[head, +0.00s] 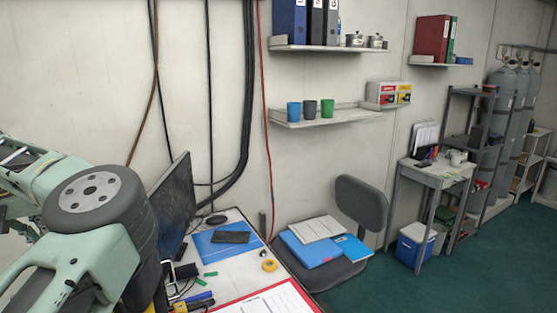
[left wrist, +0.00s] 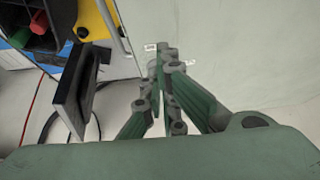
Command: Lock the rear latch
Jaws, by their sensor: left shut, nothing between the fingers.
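My left gripper (left wrist: 165,60) is in the middle of the left wrist view, its green fingers together and empty, in front of a pale surface. I cannot pick out the rear latch for certain in either view. A flat dark piece (left wrist: 76,104) stands to the left of the fingers, apart from them; I cannot tell whether it is part of a latch. A yellow part (left wrist: 97,22) with dark fittings is above it. In the head view my left arm fills the left side, and its fingers are not visible. My right gripper is in neither view.
A desk (head: 231,276) holds a blue folder (head: 215,247), a yellow tape roll (head: 269,265) and a red clipboard (head: 275,302). A dark monitor (head: 172,203) stands close to my left arm. A chair (head: 361,205) is beside the desk.

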